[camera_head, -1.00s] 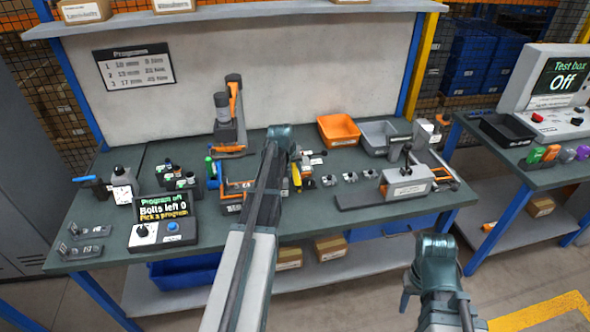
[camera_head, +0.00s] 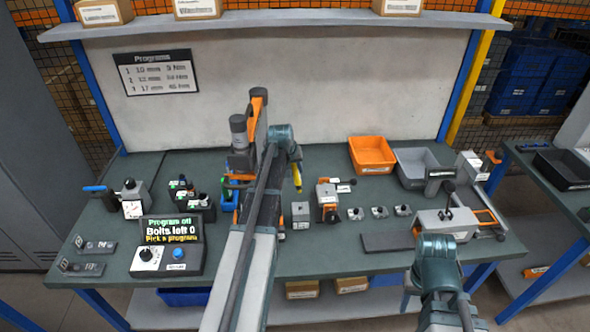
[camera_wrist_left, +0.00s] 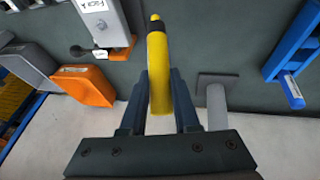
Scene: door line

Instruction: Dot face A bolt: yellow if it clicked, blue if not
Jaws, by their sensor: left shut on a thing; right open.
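My left gripper (camera_head: 296,168) is shut on a yellow marker (camera_wrist_left: 160,75), held with its tip pointing away from the jaws. The marker also shows in the head view (camera_head: 297,178), above the bench. A grey block labelled Face A (camera_wrist_left: 102,18) with an orange base is ahead and left of the marker in the wrist view, apart from it. An orange and grey fixture (camera_head: 327,198) stands right of the gripper in the head view. No bolt or dot can be made out. My right gripper (camera_head: 436,262) is open and empty near the bench's front edge.
A display (camera_head: 172,230) reads "Program off, Bolts left 0, Pick a program". An orange bin (camera_head: 371,153) and a grey bin (camera_head: 415,165) stand at the back right. A tall grey and orange tool (camera_head: 240,140) is left of my left gripper. Several small blocks line the bench.

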